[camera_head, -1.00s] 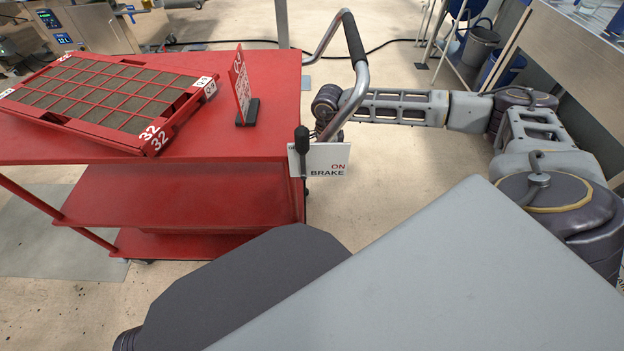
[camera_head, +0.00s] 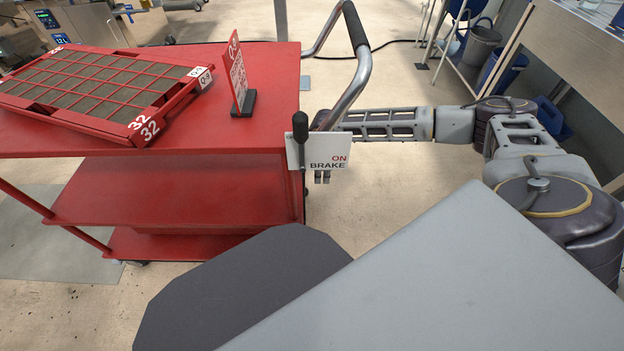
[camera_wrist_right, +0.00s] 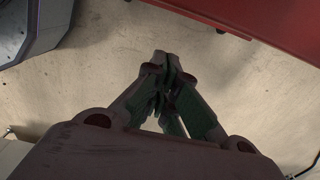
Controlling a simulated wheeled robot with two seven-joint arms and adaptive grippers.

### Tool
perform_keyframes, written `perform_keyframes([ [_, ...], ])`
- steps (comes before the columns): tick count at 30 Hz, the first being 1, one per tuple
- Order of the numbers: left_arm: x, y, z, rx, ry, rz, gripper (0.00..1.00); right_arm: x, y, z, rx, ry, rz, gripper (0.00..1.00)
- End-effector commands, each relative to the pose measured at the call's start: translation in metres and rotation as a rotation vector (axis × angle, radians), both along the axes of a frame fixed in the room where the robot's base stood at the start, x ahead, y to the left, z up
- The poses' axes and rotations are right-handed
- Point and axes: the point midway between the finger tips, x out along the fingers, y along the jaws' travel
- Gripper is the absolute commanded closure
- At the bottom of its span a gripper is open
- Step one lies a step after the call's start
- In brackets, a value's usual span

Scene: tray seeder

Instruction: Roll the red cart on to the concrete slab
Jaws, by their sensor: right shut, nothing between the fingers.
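The red cart (camera_head: 180,195) stands at the left of the head view, with a grey bent handle (camera_head: 355,80) at its right end. A black-knobbed brake lever (camera_head: 301,130) stands beside a white plate (camera_head: 325,151) reading "ON BRAKE". My right gripper (camera_head: 322,176) is low by the handle's foot, with its tips showing under the plate. In the right wrist view its fingers (camera_wrist_right: 163,65) are shut and empty above the floor, apart from the cart's red edge (camera_wrist_right: 260,20). A flat grey slab (camera_head: 45,240) lies at the left, partly hidden by the cart. My left gripper is out of view.
A red-framed seed tray (camera_head: 130,125) and a red sign on a black foot (camera_head: 242,105) sit on the cart top. A grey bucket (camera_head: 482,48) and a table stand at the right. A cable crosses the floor behind.

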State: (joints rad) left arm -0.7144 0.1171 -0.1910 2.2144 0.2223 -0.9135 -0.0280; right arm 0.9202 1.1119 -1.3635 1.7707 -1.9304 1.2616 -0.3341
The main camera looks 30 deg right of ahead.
Motion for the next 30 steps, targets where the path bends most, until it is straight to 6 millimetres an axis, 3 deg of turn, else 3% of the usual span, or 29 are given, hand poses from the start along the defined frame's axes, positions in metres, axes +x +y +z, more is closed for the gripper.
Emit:
perform_keyframes([
  [3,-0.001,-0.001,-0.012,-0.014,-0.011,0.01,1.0,0.009,0.013,0.001,0.002,-0.004,0.004,1.0],
  [9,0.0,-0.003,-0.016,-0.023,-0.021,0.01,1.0,0.016,0.025,0.001,0.002,-0.002,0.002,1.0],
  [30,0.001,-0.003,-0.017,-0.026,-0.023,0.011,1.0,0.022,0.035,0.002,0.003,-0.003,0.002,1.0],
])
